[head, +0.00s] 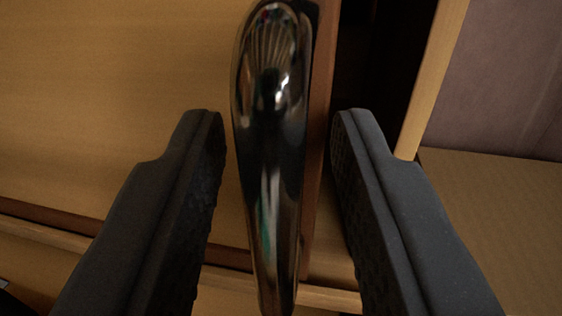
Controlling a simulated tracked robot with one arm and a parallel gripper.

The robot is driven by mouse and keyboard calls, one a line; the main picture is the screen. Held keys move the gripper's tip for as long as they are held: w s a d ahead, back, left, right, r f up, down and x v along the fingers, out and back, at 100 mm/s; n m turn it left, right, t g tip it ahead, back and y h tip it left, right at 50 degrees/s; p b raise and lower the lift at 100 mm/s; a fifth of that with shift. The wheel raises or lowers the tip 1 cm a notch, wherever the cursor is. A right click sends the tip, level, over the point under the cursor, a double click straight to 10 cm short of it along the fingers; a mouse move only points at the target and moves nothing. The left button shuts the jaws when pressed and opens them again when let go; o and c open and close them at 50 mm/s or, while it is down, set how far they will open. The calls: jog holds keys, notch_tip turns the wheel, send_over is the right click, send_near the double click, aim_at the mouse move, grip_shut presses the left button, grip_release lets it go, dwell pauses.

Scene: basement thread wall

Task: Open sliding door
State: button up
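The sliding door is a light wooden panel (110,100) that fills the left of the head view. A shiny dark metal handle (270,140) stands upright near its right edge. My gripper (278,125) is open, with one dark finger on each side of the handle. A gap shows between the left finger and the handle, and another between the handle and the right finger. The handle's lower end runs down toward the bottom of the frame between the fingers.
A dark narrow opening (385,60) lies right of the door's edge, bordered by a light wooden post (432,75). A grey-purple wall (500,75) and a brown flat surface (500,215) are at the right. A wooden rail (50,232) runs below the door.

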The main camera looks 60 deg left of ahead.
jog(key=shift+s+d, duration=0.1)
jog(key=shift+d, duration=0.15)
jog(key=v, duration=1.3)
jog(key=shift+s+d, duration=0.1)
